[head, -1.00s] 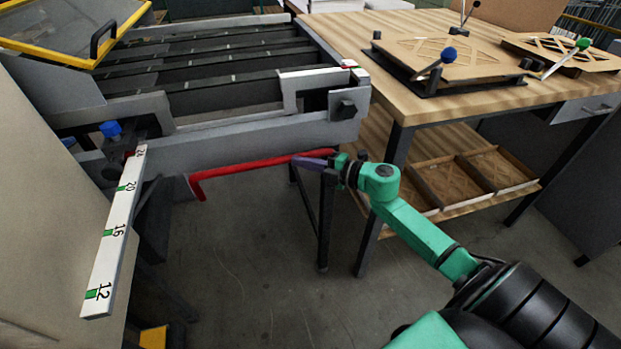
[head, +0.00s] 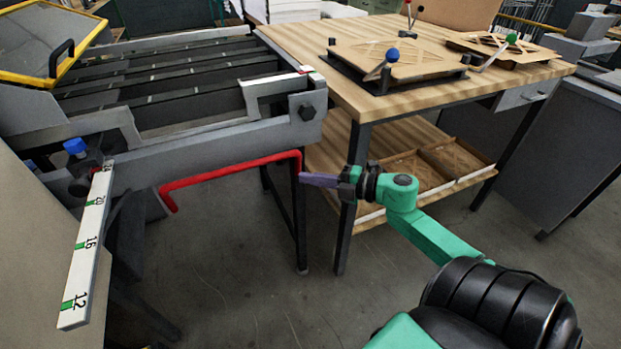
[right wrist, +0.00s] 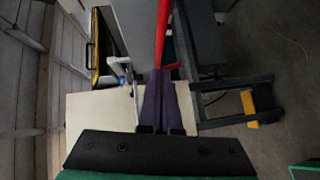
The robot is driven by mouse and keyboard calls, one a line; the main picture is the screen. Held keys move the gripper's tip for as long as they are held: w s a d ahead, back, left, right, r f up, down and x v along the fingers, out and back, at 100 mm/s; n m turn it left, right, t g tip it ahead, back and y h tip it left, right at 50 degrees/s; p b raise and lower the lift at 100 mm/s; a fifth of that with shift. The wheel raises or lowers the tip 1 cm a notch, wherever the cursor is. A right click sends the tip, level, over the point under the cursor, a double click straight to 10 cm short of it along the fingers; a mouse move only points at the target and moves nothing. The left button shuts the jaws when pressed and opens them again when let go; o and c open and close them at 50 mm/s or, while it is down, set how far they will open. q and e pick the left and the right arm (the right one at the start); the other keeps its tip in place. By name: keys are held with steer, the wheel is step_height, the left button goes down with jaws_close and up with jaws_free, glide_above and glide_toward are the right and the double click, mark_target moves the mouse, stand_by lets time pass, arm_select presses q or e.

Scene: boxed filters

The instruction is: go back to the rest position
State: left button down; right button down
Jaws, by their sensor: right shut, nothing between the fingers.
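My right gripper (head: 318,180) is on a green arm that comes in from the lower right of the head view. Its purple fingers are shut and hold nothing. They point left, close to the right end of the red bar (head: 230,171) under the machine's front edge. In the right wrist view the shut fingers (right wrist: 161,100) point up the picture, and the red bar (right wrist: 162,35) lies beyond their tips. I cannot tell whether they touch it. My left gripper is not in view.
A wooden workbench (head: 340,80) stands right of the conveyor machine (head: 220,135), with cardboard pieces on top and trays (head: 455,160) on its lower shelf. A white ruler bar (head: 85,250) juts out at the left. The floor (head: 240,310) in front is open.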

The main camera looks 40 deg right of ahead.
stand_by(0.4)
steer(key=s+d+f+m+g+h+p, duration=0.1)
steer(key=s+d+f+m+h, duration=0.15)
steer(key=f+m, duration=0.4)
steer(key=s+d+f+m+h+p, duration=0.1)
steer(key=s+d+f+m+h, duration=0.2)
steer(key=f, duration=0.7)
steer(key=s+d+f+m+g+h+p, duration=0.15)
steer(key=d+f+m+h, duration=0.25)
steer(key=f, duration=0.4)
steer(key=s+a+f+m+g+p, duration=0.2)
steer(key=s+a+f+m+g, duration=0.2)
steer(key=s+f, duration=0.7)
steer(key=s+a+f+m+g, duration=0.1)
steer(key=s+a+f+g, duration=0.2)
steer(key=s+a+f, duration=0.2)
steer(key=s+a+f+m+g+p, duration=0.1)
steer(key=s+a+f+g, duration=0.2)
steer(key=s, duration=0.9)
steer(key=a+f+y, duration=0.1)
steer(key=a+f, duration=0.1)
steer(key=a, duration=0.2)
steer(key=shift+a+f+m, duration=0.15)
steer(key=shift+f+m, duration=0.05)
steer(key=shift+m, duration=0.15)
steer(key=shift+g, duration=0.25)
